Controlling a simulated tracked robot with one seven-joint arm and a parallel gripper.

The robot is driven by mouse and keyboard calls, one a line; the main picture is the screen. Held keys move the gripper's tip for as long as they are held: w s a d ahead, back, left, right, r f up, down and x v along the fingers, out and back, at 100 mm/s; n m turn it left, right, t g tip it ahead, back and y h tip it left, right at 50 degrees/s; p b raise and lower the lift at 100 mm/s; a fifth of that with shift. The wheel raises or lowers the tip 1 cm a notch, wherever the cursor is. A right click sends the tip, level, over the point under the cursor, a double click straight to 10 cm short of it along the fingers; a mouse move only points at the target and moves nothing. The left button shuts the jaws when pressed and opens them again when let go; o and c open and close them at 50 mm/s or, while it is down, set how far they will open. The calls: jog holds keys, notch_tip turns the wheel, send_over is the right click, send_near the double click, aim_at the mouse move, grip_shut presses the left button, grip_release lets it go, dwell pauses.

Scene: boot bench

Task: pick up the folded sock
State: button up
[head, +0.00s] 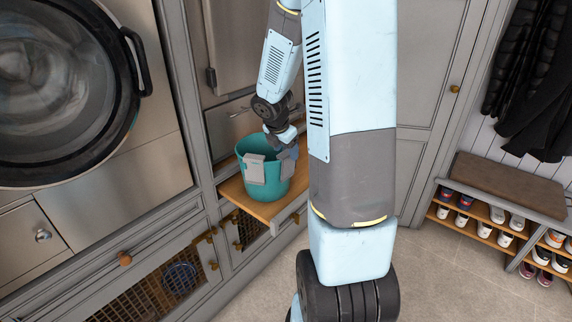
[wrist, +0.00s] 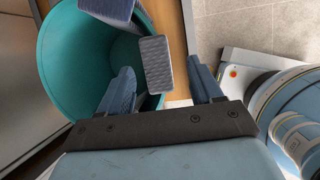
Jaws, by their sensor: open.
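A teal bucket (head: 278,185) stands on a pulled-out wooden board. My gripper (head: 286,144) is at its right rim, pointing down. In the wrist view my gripper (wrist: 163,88) is open, one finger over the bucket's inside and the other outside it. A small grey ribbed folded piece, seemingly the folded sock (wrist: 156,62), lies at the rim between the fingers, with gaps visible on both sides.
The wooden board (head: 236,190) juts from the cabinet under the bucket. A washer door (head: 60,90) is at left. A shoe bench (head: 505,186) with several shoes stands at right. Open floor (head: 440,280) lies between.

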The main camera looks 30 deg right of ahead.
aim_at(287, 159)
jog(key=shift+x, duration=3.05)
jog(key=shift+w+a, duration=0.1)
jog(key=shift+w, duration=0.05)
jog(key=c, duration=1)
jog(key=shift+r, duration=0.1)
jog(key=shift+c, duration=0.2)
